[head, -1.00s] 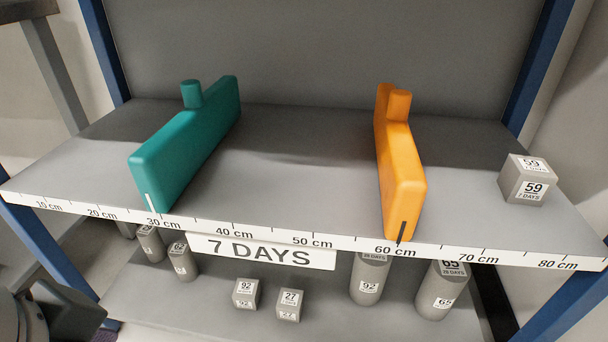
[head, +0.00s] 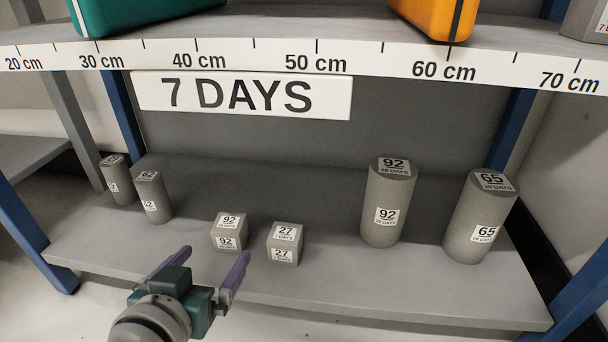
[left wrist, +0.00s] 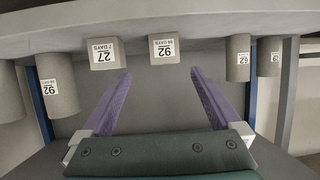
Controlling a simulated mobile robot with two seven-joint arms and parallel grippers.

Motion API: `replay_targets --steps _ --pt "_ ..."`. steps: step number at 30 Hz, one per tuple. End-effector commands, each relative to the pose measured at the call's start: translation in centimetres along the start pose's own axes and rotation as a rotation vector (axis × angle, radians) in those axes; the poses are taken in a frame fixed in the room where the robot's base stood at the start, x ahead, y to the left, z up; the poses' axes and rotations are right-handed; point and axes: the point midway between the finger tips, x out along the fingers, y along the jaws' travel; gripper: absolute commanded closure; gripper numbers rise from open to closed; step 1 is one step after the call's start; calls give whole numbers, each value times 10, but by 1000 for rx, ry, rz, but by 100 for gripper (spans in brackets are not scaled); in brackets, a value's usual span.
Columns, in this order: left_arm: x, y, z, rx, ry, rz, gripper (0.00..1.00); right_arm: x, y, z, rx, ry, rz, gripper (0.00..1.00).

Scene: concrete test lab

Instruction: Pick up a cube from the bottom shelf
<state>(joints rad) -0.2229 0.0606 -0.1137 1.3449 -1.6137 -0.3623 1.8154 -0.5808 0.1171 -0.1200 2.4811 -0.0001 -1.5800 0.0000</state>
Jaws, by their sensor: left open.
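Two small grey concrete cubes stand side by side on the bottom shelf (head: 330,285) near its front edge. The left one in the head view is cube 92 (head: 228,232); the right one is cube 27 (head: 285,243). The left wrist view shows cube 27 (left wrist: 105,53) and cube 92 (left wrist: 163,49) upside down, beyond the fingertips. My left gripper (head: 212,258) has purple fingers and is open and empty, in front of the shelf edge and short of the cubes. It also shows in the left wrist view (left wrist: 160,78). My right gripper is not in view.
Cylinder 92 (head: 389,205) and cylinder 65 (head: 480,220) stand to the right of the cubes. Two smaller cylinders (head: 153,197) (head: 117,182) stand to the left. The upper shelf's ruler edge (head: 400,62) and "7 DAYS" sign (head: 245,95) hang above. Blue posts flank the shelf.

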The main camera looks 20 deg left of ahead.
Motion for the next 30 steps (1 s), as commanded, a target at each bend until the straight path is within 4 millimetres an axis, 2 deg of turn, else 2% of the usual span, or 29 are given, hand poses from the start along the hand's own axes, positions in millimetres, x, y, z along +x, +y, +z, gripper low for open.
replay_targets --steps 3,8,18,26,30 --pt "21 -1 1 -1 3 -3 3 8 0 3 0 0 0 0" --pt "34 -1 0 -1 2 -3 3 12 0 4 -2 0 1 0" --pt "81 -8 -1 -2 2 -5 3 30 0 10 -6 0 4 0" --pt "83 -8 -3 0 1 -5 3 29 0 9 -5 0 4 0" --pt "83 -8 -3 -1 1 -5 16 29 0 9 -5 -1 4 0"
